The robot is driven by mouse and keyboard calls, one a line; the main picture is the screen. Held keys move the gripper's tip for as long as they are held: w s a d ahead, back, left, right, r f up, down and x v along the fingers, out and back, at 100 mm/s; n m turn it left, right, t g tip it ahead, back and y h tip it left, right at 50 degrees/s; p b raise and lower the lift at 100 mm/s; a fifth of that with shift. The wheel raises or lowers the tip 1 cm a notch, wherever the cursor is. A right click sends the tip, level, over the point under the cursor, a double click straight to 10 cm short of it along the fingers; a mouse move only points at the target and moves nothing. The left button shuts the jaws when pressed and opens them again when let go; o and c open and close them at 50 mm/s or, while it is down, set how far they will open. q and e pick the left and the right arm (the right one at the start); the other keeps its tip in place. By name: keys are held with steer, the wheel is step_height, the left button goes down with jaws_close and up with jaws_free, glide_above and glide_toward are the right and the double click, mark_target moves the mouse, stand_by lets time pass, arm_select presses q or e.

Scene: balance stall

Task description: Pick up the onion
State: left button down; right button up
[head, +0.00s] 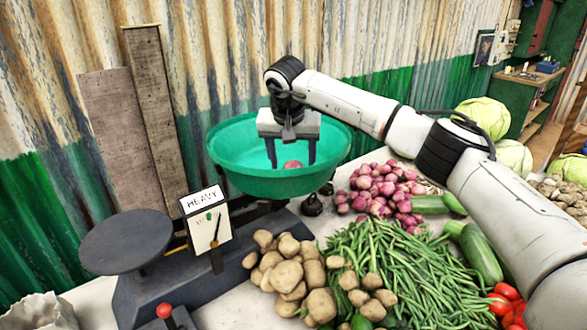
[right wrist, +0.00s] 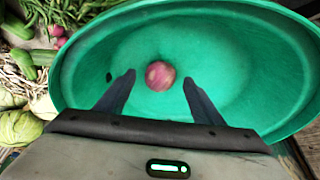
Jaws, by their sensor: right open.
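One reddish-purple onion (head: 292,164) lies in the green bowl (head: 232,172) of the balance scale. In the right wrist view the onion (right wrist: 160,75) sits on the bowl's floor, just beyond and between the two fingertips. My right gripper (head: 292,163) points down into the bowl. Its fingers are apart, one on each side of the onion, and nothing is held between them. The fingers also show in the right wrist view (right wrist: 158,78). I cannot tell from these views how far the fingertips are above the bowl's floor. My left gripper is not in view.
The scale has a dark flat pan (head: 126,240) and a sign reading HEAVY (head: 203,200). Small red onions (head: 385,188), potatoes (head: 290,272), green beans (head: 395,265) and cabbages (head: 484,118) crowd the table. The bowl's rim surrounds my right gripper; a corrugated wall (head: 230,60) stands behind.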

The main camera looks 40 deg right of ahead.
steer(key=shift+x, duration=1.15)
steer(key=c, duration=1.1)
